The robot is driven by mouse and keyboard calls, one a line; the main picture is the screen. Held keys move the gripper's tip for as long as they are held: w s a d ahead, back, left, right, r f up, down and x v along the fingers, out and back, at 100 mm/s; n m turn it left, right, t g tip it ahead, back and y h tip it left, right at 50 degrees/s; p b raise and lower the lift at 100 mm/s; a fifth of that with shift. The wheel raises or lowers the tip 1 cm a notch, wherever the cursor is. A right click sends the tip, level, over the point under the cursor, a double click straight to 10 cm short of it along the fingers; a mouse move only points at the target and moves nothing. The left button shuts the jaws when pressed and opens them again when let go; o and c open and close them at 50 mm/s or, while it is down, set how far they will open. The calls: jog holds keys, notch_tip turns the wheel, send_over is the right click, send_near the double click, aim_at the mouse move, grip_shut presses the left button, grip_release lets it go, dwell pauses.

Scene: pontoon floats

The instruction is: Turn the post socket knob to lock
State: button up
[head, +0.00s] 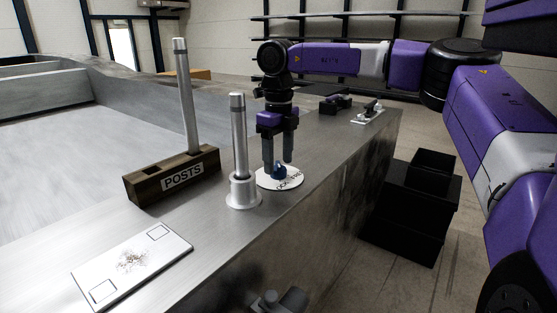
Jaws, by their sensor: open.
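The post socket is a pale metal collar (244,194) on the grey metal deck, with a grey post (239,135) standing upright in it. The lettering is too small to read fully. My gripper (278,166) points straight down over the plate. I cannot tell whether either finger touches the knob.
A wooden rack (150,186) labelled POSTS holds another upright post (186,97). A white marked board (131,262) lies at front left. Small dark hardware (369,112) sits at the back right of the deck. Black boxes (411,205) stand on the floor beyond the right edge.

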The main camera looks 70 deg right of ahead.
aim_at(279, 164)
notch_tip(279, 164, up, 6)
jog(key=p, duration=0.4)
jog(key=shift+r, duration=0.15)
dwell(0.3)
